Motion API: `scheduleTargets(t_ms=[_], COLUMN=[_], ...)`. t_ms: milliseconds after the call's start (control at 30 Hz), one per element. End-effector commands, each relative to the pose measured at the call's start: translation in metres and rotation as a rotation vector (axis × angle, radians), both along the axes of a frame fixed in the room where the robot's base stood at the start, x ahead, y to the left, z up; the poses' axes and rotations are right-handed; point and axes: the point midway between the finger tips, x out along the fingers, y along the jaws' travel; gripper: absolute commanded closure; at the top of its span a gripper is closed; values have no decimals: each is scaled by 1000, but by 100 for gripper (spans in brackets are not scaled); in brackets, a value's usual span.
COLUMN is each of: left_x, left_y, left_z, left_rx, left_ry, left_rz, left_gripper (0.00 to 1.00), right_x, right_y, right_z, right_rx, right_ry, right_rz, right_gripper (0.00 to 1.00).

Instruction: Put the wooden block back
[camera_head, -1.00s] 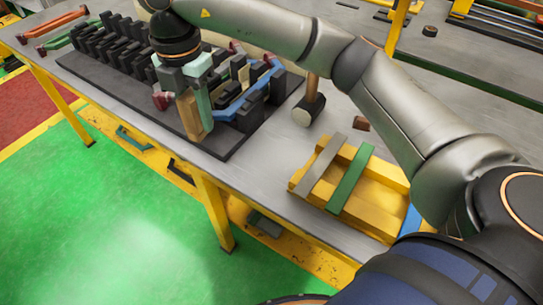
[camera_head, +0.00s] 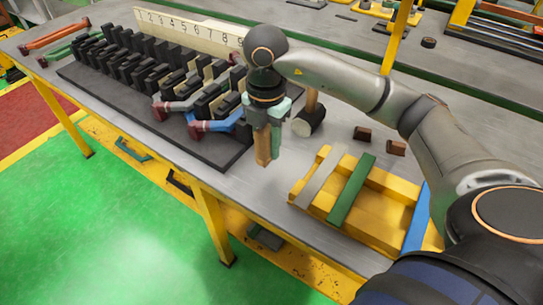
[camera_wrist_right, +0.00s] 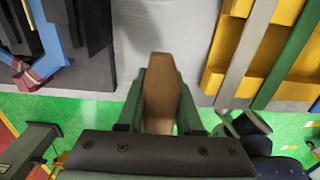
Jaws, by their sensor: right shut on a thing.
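My right gripper (camera_head: 269,140) is shut on the wooden block (camera_head: 263,148), a light brown piece that points downward. It is held above the grey table, between the black slotted rack and the yellow tray. In the right wrist view the wooden block (camera_wrist_right: 162,95) stands between the two green fingers, with bare table behind it. Whether its lower end touches the table is hard to tell. My left gripper does not show.
The black rack (camera_head: 205,150) with red and blue pieces lies left. The yellow tray (camera_head: 375,232) with grey and green bars lies right. A mallet (camera_head: 308,120) stands behind the gripper, near two small brown blocks (camera_head: 362,133). Bare table lies between rack and tray.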

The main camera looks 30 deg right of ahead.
Motion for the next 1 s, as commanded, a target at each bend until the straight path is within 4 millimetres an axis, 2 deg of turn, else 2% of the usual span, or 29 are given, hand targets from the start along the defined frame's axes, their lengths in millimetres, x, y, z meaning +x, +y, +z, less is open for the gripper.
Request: scheduleTargets(t_ms=[167,367,733,767,1000], left_x=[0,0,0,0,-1], left_y=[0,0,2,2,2], left_z=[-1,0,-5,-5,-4], left_rx=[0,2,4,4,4], left_ry=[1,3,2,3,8], left_rz=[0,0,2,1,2], left_gripper=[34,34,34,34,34], right_x=[-3,-3,-3,-3,-3], right_y=[-10,-9,-9,-9,-9], right_z=[-12,-40,-46,-46,-44], right_rx=[-2,-1,-1,-1,-1], right_ry=[2,2,0,0,0], right_rz=[-1,1,1,1,1], right_gripper=[100,100,100,64,37])
